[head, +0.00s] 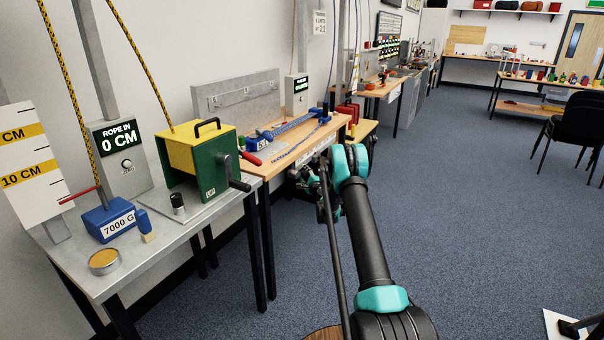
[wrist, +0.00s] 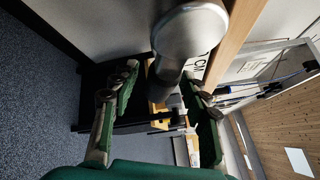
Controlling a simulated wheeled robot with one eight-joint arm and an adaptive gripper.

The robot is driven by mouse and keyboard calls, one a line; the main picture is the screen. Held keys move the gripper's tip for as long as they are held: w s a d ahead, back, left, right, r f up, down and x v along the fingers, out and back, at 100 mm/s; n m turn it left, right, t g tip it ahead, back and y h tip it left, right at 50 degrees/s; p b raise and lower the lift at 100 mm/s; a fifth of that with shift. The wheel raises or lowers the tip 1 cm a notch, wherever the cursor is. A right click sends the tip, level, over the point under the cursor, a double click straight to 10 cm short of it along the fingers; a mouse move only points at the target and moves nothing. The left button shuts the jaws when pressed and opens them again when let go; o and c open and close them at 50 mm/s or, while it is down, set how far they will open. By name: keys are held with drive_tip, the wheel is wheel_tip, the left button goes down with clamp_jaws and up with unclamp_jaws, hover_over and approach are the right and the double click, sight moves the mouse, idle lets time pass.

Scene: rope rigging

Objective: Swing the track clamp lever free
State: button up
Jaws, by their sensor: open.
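A blue track (head: 294,127) lies lengthwise on the wooden bench in the head view, with a blue block (head: 261,144) at its near end. A red-ended handle (head: 250,158) sticks out beside that near end; I cannot tell whether it is the clamp lever. My gripper (head: 318,186) is at the bench's front edge, low and right of the track, partly hidden by my arm. In the wrist view, my gripper (wrist: 159,80) has its green fingers spread apart. A grey round-ended metal part (wrist: 190,38) shows large at the top, close to the fingers; contact cannot be told.
A metal table (head: 190,228) at left holds a yellow and green winch box (head: 200,160) with a crank, a blue 7000 G weight (head: 108,218) and a brass disc (head: 104,262). The wooden bench (head: 320,140) stands behind it. Carpeted floor (head: 470,200) at right is mostly clear.

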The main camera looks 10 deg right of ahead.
clamp_jaws()
drive_tip(key=shift+f, duration=0.1)
idle(0.6)
drive_tip(key=shift+s+a+f+m+g, duration=0.2)
drive_tip(key=shift+s+f+m+g, duration=0.05)
drive_tip(key=shift+f+m+g, duration=0.3)
drive_tip(key=shift+s+a+f+m+g, duration=0.2)
drive_tip(key=shift+f+m+g, duration=0.2)
drive_tip(key=shift+m, duration=0.25)
drive_tip(key=s+a+f+m+g+y, duration=0.1)
drive_tip(key=s+a+f+m+g, duration=0.2)
drive_tip(key=s+m+g, duration=0.2)
drive_tip(key=shift+a+m+g+y, duration=0.25)
drive_tip(key=shift+m+g+y, duration=0.2)
drive_tip(key=shift+g, duration=0.6)
